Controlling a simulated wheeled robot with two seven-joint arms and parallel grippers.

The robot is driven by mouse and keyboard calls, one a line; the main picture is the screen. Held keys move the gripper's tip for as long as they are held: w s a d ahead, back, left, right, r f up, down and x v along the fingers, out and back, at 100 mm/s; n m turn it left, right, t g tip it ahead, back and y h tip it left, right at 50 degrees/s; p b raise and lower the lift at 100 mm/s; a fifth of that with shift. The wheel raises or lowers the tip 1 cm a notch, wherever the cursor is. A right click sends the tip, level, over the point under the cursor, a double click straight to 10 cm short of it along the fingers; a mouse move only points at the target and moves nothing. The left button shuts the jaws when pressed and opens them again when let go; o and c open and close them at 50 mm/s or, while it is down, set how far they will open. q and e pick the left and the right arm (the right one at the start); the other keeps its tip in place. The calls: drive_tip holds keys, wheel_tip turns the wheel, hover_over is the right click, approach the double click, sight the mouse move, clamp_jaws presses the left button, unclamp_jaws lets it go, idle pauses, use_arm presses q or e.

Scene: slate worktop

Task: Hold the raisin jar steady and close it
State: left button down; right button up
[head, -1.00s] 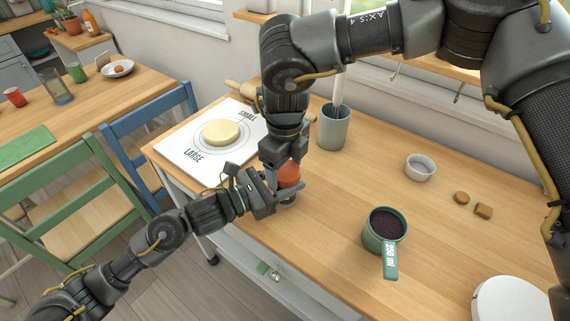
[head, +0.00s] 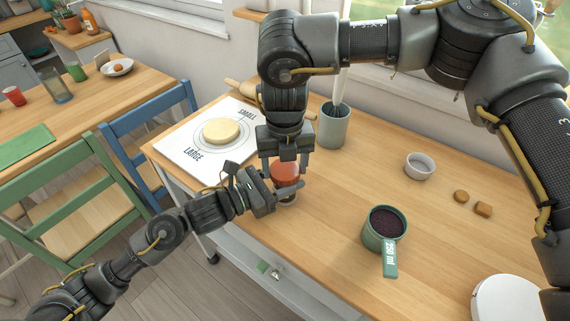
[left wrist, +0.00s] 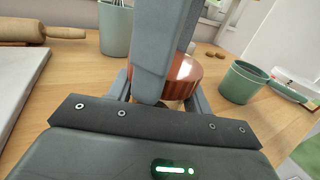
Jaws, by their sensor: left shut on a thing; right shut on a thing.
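The raisin jar (head: 287,201) stands near the worktop's left front edge, mostly hidden by my grippers. Its orange-red lid (head: 285,173) is at the top of the jar, and its ribbed side shows in the left wrist view (left wrist: 186,76). My left gripper (head: 288,190) comes in from the left and is shut around the jar's body, below the lid. My right gripper (head: 285,164) points straight down from above and is shut on the lid, one finger on each side. One of its fingers covers part of the lid in the left wrist view. Whether the lid sits fully down is hidden.
A white board (head: 186,152) with a pale dough disc (head: 221,132) lies to the left. A green-grey utensil pot (head: 333,128) stands behind the jar. A green measuring cup (head: 378,240) with dark contents is to the right, with a white bowl (head: 419,166) beyond. Bare worktop lies between.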

drive_tip(key=shift+a, duration=0.1)
drive_tip(key=o, duration=1.1)
drive_tip(key=shift+r, duration=0.1)
drive_tip(key=shift+r, duration=2.25)
drive_tip(key=shift+c, duration=0.3)
